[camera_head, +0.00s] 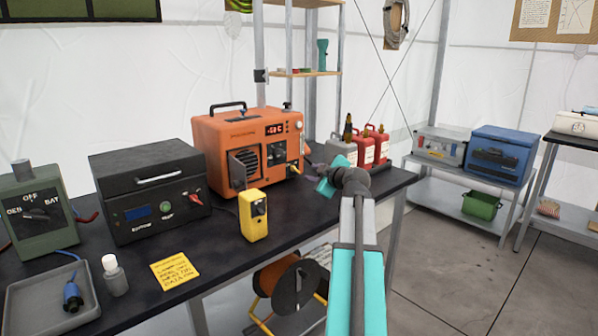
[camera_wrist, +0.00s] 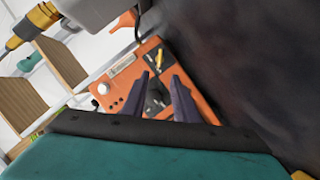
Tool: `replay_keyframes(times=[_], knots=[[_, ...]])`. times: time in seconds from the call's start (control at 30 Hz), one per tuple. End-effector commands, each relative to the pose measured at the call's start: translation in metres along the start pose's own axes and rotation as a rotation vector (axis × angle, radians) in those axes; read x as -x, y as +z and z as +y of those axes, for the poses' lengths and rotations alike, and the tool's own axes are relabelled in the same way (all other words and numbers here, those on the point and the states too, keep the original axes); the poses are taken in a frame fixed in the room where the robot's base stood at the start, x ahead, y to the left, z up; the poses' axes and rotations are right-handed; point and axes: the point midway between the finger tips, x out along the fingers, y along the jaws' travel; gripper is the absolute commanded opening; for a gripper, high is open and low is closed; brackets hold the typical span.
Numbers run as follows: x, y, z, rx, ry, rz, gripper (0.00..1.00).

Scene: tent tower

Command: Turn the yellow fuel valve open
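The orange heater unit (camera_head: 225,143) stands on the black table in the head view, its front panel facing right of centre. In the wrist view its orange front (camera_wrist: 122,88) fills the middle, tilted. A small yellow handle (camera_wrist: 160,58), seemingly the fuel valve, sits on a dark plate there, just beyond my fingertips. I cannot tell its exact angle. In the head view my gripper (camera_head: 314,168) is right of the heater's front.
Red canisters (camera_head: 373,147) and a grey one (camera_head: 341,149) stand behind my wrist. A yellow box (camera_head: 253,216) stands in front of the heater, beside a black unit (camera_head: 150,190).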

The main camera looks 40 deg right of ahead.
Motion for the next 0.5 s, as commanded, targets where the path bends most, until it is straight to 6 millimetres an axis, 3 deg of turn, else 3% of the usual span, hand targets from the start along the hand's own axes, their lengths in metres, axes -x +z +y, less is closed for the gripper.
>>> replay_keyframes(times=[0.27,0.5], knots=[[-0.015,0.002,0.002,-0.001,0.000,-0.002,0.27],[-0.041,0.003,0.003,-0.001,0.001,-0.002,0.27]])
